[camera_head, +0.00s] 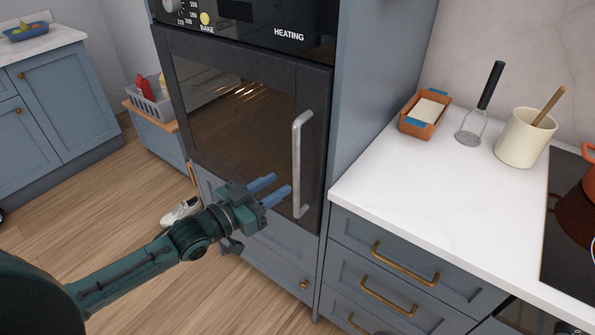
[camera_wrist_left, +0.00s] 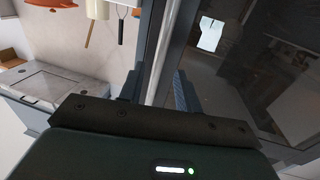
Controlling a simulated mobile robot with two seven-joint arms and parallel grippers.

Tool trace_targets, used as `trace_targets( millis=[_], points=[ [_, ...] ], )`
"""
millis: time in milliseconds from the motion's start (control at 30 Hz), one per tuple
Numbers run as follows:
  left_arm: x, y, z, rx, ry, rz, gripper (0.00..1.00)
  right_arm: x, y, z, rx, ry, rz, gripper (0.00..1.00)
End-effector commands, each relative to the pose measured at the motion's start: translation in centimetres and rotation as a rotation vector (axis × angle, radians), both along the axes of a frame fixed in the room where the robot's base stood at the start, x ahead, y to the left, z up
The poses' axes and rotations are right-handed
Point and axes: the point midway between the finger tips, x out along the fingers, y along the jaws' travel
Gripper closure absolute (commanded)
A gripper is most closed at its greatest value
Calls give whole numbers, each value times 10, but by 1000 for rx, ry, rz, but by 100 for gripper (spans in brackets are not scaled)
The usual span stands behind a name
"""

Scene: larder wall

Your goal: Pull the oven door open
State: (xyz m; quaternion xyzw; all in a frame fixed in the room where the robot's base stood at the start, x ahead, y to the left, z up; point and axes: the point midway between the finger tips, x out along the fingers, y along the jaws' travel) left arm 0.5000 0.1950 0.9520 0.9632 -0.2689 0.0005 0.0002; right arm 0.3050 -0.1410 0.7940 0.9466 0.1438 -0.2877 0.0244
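The oven door (camera_head: 240,110) is dark with a glass window and sits shut in the tall blue cabinet. Its upright pale metal handle (camera_head: 297,165) is on the right side of the door. My left gripper (camera_head: 283,184) is open and empty, just left of the handle's lower part in the head view. In the left wrist view, a pale bar that looks like the handle (camera_wrist_left: 163,60) runs between the two spread fingers. I cannot tell whether a finger touches it. The dark door also fills the right of that view. My right gripper is not in view.
A white counter (camera_head: 400,190) over blue drawers stands right of the oven, with an orange dish (camera_head: 425,115), a masher (camera_head: 480,110) and a cream crock (camera_head: 524,138). A grey basket (camera_head: 155,100) and a white shoe (camera_head: 180,212) are at left. Wooden floor is free in front.

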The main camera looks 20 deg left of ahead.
Motion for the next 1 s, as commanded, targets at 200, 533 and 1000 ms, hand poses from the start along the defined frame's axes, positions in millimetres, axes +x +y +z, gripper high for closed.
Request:
trace_targets(
  millis=[200, 533, 1000],
  points=[
    [37, -22, 2, -2, -3, 0, 66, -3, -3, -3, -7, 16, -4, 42],
    [59, -36, 0, 1, 1, 0, 66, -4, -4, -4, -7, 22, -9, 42],
    [59, -36, 0, 1, 1, 0, 85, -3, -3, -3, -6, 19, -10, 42]
  ],
)
